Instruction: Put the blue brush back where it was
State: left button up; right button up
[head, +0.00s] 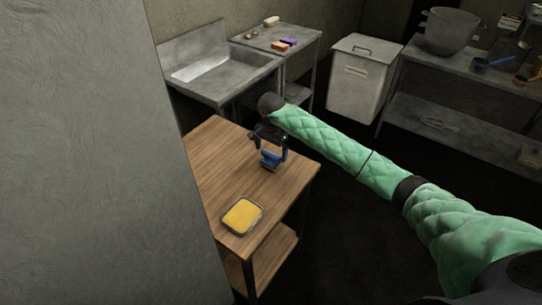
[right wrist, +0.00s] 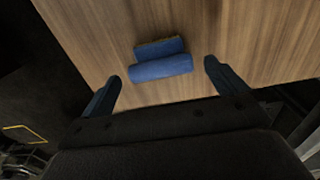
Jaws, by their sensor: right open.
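The blue brush (head: 270,161) lies on the wooden table (head: 227,163), near its far right part. In the right wrist view the brush (right wrist: 161,67) rests on the wood with a thin brownish edge along its far side. My right gripper (head: 271,150) is over the brush in the head view. In the right wrist view its two dark blue fingers (right wrist: 163,78) are spread wide, one on each side of the brush, with gaps between them and it. My left gripper is not in view.
A tray of yellow content (head: 242,216) sits at the table's near end. A sink (head: 215,68) and a metal side table (head: 262,37) with orange and purple items stand behind. A white bin (head: 363,78) and metal shelves (head: 445,66) are at the back right. A grey wall (head: 75,150) fills the left.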

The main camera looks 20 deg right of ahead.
aim_at(271, 154)
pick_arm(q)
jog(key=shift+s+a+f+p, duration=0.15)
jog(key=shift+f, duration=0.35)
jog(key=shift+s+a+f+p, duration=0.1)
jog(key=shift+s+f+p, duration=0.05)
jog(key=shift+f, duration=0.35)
pick_arm(e)
notch_tip(271, 154, up, 7)
jog(key=shift+r, duration=0.1)
